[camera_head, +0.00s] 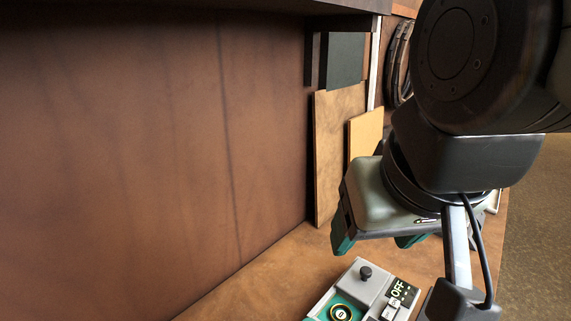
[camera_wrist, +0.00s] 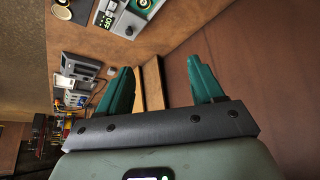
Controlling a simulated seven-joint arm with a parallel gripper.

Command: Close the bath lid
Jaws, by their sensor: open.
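A small grey bath unit stands on the brown bench at the bottom of the head view. Its flat grey lid (camera_head: 362,285) carries a black knob (camera_head: 365,272). A teal recess with a round black-and-yellow piece (camera_head: 341,312) shows uncovered beside the lid; the frame edge cuts off the rest. A lit OFF display (camera_head: 398,289) is on its right side. In the wrist view the unit is at the top, with its knob (camera_wrist: 143,3). My gripper (camera_head: 375,242), with teal fingers, is open and empty behind and above the unit, apart from it. Its fingers also show in the wrist view (camera_wrist: 160,68).
A brown wall panel (camera_head: 150,150) stands at the left. Boards (camera_head: 338,150) lean at the back, near my gripper. In the wrist view, another grey device (camera_wrist: 80,72) and small coloured items lie at the left. Bench (camera_head: 270,285) is bare left of the unit.

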